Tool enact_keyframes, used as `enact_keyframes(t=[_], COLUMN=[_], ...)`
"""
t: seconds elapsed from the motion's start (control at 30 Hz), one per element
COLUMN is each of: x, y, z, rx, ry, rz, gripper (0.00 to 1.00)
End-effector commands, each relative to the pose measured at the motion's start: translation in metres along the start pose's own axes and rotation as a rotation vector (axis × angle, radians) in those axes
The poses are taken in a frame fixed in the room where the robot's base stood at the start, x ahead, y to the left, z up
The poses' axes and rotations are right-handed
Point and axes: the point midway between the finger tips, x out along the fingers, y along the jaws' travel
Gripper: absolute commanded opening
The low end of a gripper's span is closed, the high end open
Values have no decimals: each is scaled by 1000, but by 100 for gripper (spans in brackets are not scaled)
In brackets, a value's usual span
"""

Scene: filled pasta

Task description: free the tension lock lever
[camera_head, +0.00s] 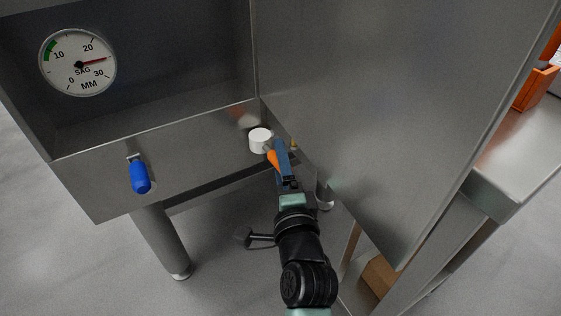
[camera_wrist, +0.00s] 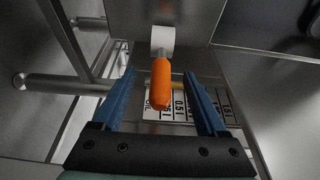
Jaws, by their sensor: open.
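An orange lever handle (camera_head: 272,159) extends from a white round hub (camera_head: 260,140) at the right end of the machine's front panel. In the wrist view the orange handle (camera_wrist: 161,85) points toward me from the white hub (camera_wrist: 162,40). My gripper (camera_head: 279,148) is open, with its blue fingers on either side of the handle. In the wrist view gaps show between the handle and both fingers of my gripper (camera_wrist: 158,76). A blue handle (camera_head: 140,177) hangs down from a small mount at the panel's left. No label shows which handle is the tension lock.
A dial gauge marked SAG MM (camera_head: 77,62) has its red needle between 20 and 30. A large metal panel (camera_head: 400,110) stands close to the right of my gripper. A printed label (camera_wrist: 165,105) lies behind the orange handle. Floor is open at lower left.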

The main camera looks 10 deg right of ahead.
Motion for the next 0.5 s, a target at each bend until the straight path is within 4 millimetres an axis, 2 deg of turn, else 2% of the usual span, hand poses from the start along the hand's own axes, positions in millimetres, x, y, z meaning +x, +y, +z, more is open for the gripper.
enact_keyframes(t=[0.5], x=[-63], y=[0], z=[-1], rx=[0], ry=[2], rz=[2], gripper=[75])
